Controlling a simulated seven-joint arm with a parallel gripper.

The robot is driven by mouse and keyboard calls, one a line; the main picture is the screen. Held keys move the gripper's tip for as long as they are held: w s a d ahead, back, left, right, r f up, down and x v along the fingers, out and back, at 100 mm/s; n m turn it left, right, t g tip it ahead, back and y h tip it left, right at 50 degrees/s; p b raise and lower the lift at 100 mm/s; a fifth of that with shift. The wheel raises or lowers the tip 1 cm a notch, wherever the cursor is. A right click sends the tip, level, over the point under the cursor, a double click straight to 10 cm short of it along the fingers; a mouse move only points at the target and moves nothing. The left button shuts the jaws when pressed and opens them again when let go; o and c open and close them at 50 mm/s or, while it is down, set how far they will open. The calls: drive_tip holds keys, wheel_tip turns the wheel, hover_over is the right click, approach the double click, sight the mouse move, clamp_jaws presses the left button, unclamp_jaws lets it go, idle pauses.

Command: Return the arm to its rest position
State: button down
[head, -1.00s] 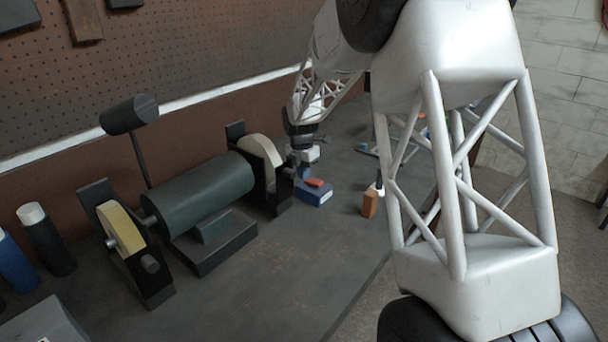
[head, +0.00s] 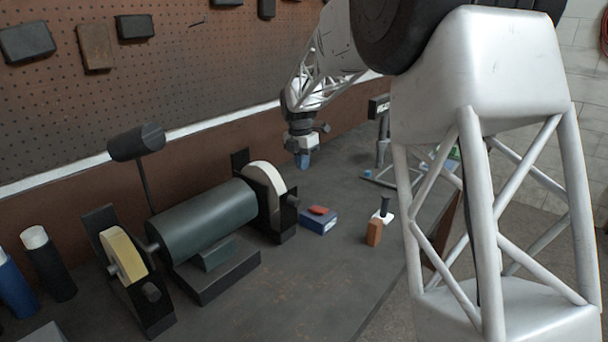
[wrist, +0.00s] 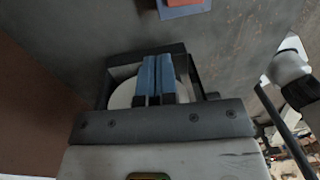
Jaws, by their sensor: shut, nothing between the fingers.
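My gripper (head: 303,160) hangs above the bench behind the grinder's pale wheel, clear of the bench objects. In the wrist view its two blue fingers (wrist: 155,78) are pressed together with nothing between them. The pale wheel (wrist: 121,95) shows behind the fingers there. A blue box (head: 319,222) with a red piece (head: 318,210) on it lies on the bench, in front of and below my gripper. The box's edge also shows at the top of the wrist view (wrist: 186,9).
The bench grinder (head: 203,220) fills the bench's middle left, with a lamp head (head: 136,142) above it. An orange-brown block (head: 374,232) stands near the right edge, beside a dark-handled item with a white base (head: 384,212). The pegboard wall (head: 220,70) runs behind. The front bench is clear.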

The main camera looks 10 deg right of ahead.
drive_tip(key=shift+r, duration=0.4)
drive_tip(key=s+d+r+m+t, duration=0.1)
drive_tip(key=s+d+r+m, duration=0.2)
drive_tip(key=s, duration=0.5)
drive_tip(key=s+d+r+m, duration=0.1)
drive_tip(key=s+r+m, duration=0.1)
drive_tip(key=s+m, duration=0.55)
drive_tip(key=s+d+r+m+t, duration=0.1)
drive_tip(key=s+d+r+m, duration=0.15)
drive_tip(key=s, duration=0.75)
drive_tip(key=s+d+f+m, duration=0.2)
drive_tip(key=s+m, duration=0.5)
drive_tip(key=s, duration=0.6)
drive_tip(key=s+d+f+m+t, duration=0.1)
drive_tip(key=s+f+m, duration=0.3)
drive_tip(key=s, duration=1)
drive_tip(key=m, duration=0.3)
drive_tip(key=shift+s+d+f, duration=0.2)
drive_tip(key=shift+d, duration=0.2)
